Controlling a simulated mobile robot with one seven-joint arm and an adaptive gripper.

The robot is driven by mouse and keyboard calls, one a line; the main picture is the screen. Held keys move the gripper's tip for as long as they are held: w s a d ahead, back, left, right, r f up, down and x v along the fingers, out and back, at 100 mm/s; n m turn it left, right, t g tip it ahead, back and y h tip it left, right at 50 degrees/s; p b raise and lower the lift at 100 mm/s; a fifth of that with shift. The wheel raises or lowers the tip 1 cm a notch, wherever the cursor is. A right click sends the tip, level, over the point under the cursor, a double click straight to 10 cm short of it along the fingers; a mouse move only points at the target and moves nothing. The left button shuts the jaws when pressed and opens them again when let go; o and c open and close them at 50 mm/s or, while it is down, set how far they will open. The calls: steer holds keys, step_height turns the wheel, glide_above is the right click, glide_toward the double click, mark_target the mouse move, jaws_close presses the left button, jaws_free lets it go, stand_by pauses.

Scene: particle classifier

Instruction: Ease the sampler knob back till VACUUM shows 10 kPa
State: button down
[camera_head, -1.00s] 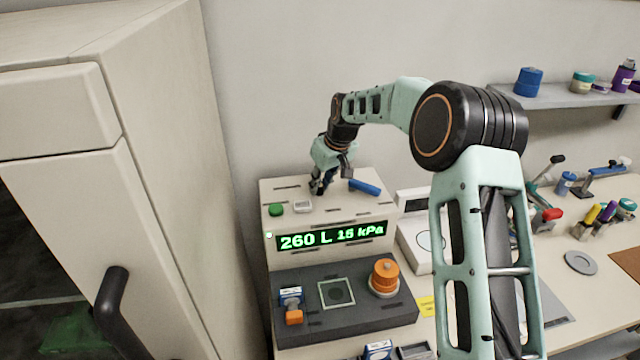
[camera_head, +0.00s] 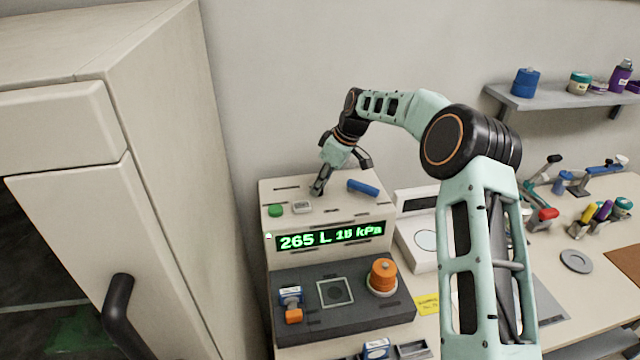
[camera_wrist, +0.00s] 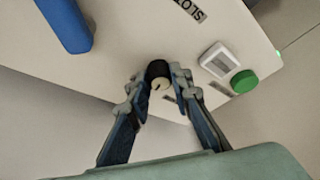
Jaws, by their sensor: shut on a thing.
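The sampler stands left of centre in the head view, with a pale upper casing (camera_head: 285,190) and a lit green display (camera_head: 332,236). The display reads 265 L and a kPa figure that starts with 1; its second digit is blurred, perhaps 0 or 8. My gripper (camera_head: 318,191) is over the top face. In the wrist view my gripper (camera_wrist: 163,84) is closed around a small black knob (camera_wrist: 157,70) with a pale mark on its end. The knob is hidden by the fingers in the head view.
A blue handle (camera_head: 363,187) lies right of my gripper; a small white-framed panel (camera_head: 302,207) and a green button (camera_head: 275,210) sit to its left. An orange knob (camera_head: 383,273) is on the dark lower deck. A tall cabinet (camera_head: 165,160) stands close on the left.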

steer(key=c, duration=1.7)
jaws_free()
steer(key=shift+c, duration=0.2)
steer(key=v, duration=1.2)
steer(key=shift+d, duration=0.1)
